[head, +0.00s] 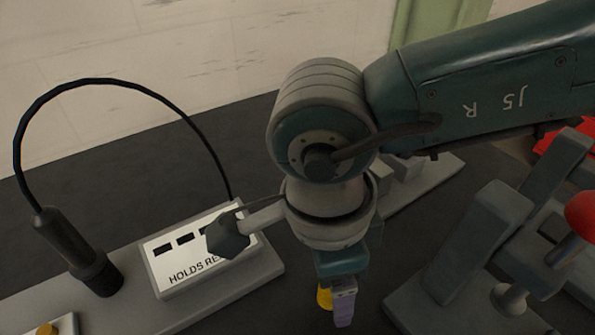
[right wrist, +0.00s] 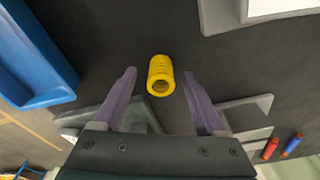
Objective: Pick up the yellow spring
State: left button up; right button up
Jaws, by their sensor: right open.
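The yellow spring (right wrist: 161,76) is a short coiled cylinder on the dark surface in the right wrist view. My right gripper (right wrist: 158,73) is open, with one purple finger on each side of the spring and a gap on both sides. In the head view the spring (head: 325,296) shows only in part, behind the fingers of my right gripper (head: 344,305). The right arm comes in from the right and hides much of the middle there. My left gripper is not in view.
A grey base with a "HOLDS" label plate (head: 196,250) and a black cabled handle (head: 68,243) stands left. A grey fixture with a red knob (head: 583,214) stands right. The right wrist view shows a blue tray (right wrist: 38,55) and small red (right wrist: 270,148) and blue (right wrist: 292,145) cylinders.

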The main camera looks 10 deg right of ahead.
grip_shut()
dwell(0.5)
